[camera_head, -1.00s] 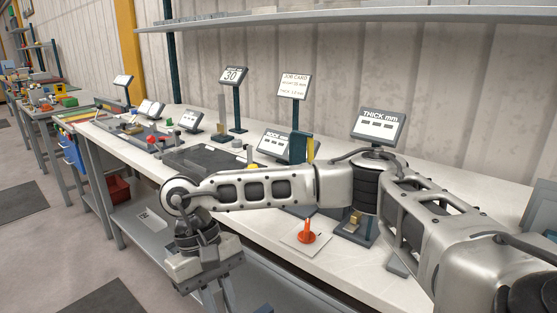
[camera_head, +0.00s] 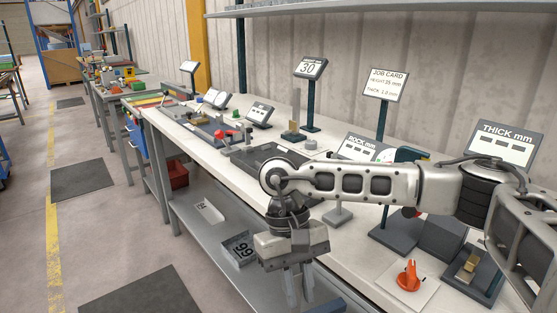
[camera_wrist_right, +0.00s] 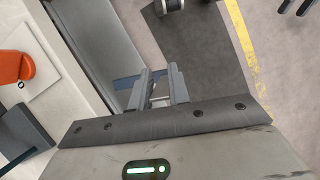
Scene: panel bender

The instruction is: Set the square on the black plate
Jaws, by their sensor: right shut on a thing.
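My right gripper (camera_head: 298,288) hangs low in front of the bench's front edge, fingers pointing down. Its fingers are close together on a small grey metal piece (camera_wrist_right: 160,98), mostly hidden between them. I cannot tell whether this is the square. The black plate (camera_head: 255,157) seems to be the dark flat slab on the white bench, partly covered by my right arm. It lies behind and left of the gripper, apart from it. A thin upright bar on a foot (camera_head: 294,124) stands behind the plate. My left gripper is not in view.
The white bench (camera_head: 355,262) carries an orange part (camera_head: 409,275) on a pale square pad, a brass-coloured block (camera_head: 467,266) and several sign stands, including a job card (camera_head: 387,85). A grey lower shelf (camera_head: 215,228) runs beneath. Open floor lies left of the bench.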

